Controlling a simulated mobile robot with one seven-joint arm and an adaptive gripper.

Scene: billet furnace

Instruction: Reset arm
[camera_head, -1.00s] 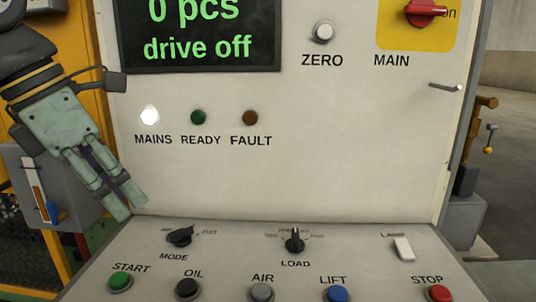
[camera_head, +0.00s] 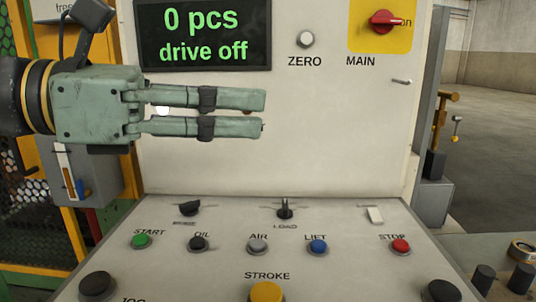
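My gripper (camera_head: 263,114) is at the left of the view, in front of the upright panel (camera_head: 330,150). Its two grey-green fingers lie level, pointing right, close together with a thin slit between them. Nothing shows held in them. They cover most of the lamp row; the lit white MAINS lamp (camera_head: 162,111) shows partly in the slit. The gripper appears clear of the controls on the sloping desk (camera_head: 350,220) below.
The screen (camera_head: 205,35) reads "0 pcs, drive off". The red MAIN switch (camera_head: 385,22) and ZERO button (camera_head: 305,39) are above right. The desk carries START (camera_head: 142,241), STOP (camera_head: 401,246) and a yellow STROKE button (camera_head: 267,292). A grey box (camera_head: 85,185) is below the gripper.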

